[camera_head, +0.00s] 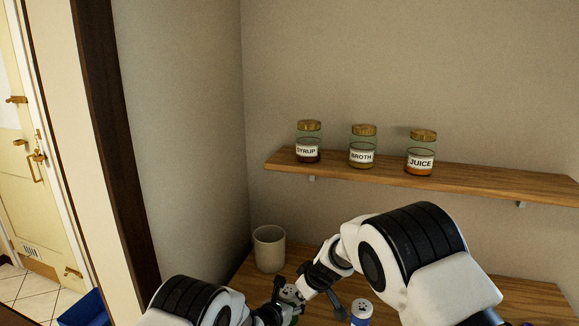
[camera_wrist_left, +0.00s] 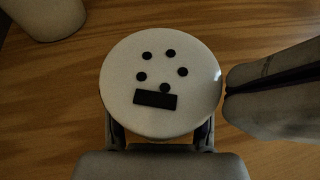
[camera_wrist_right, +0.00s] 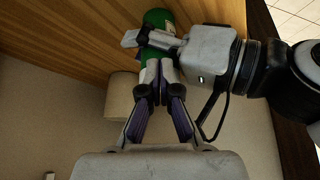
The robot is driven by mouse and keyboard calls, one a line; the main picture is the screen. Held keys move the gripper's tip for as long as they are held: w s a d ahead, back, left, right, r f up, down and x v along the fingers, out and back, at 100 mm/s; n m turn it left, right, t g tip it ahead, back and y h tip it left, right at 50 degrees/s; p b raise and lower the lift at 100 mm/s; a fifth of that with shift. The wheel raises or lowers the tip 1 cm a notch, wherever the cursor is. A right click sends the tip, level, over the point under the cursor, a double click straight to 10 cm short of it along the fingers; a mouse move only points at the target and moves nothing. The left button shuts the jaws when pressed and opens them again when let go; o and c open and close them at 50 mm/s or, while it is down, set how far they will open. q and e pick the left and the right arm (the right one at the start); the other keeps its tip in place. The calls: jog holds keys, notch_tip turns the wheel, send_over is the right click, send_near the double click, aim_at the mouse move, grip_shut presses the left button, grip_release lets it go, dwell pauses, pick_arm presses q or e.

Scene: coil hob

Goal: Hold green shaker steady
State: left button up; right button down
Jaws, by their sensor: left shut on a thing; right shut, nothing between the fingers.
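The green shaker (camera_wrist_right: 157,20) stands on the wooden counter. My right gripper (camera_wrist_right: 160,70) is shut and empty. Its fingertips are close beside the shaker, at the right in the left wrist view; I cannot tell whether they touch it.
A beige cup (camera_head: 269,249) stands behind the grippers on the counter. A blue-labelled shaker (camera_head: 361,313) stands to the right, partly cut off. A wall shelf (camera_head: 480,184) above holds jars labelled syrup (camera_head: 308,143), broth (camera_head: 362,147) and juice (camera_head: 421,153).

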notch_tip(320, 180, up, 6)
jog(key=shift+s, duration=0.2)
dwell(0.3)
jog(key=shift+d, duration=0.1)
pick_arm(q)
jog(key=o, duration=1.6)
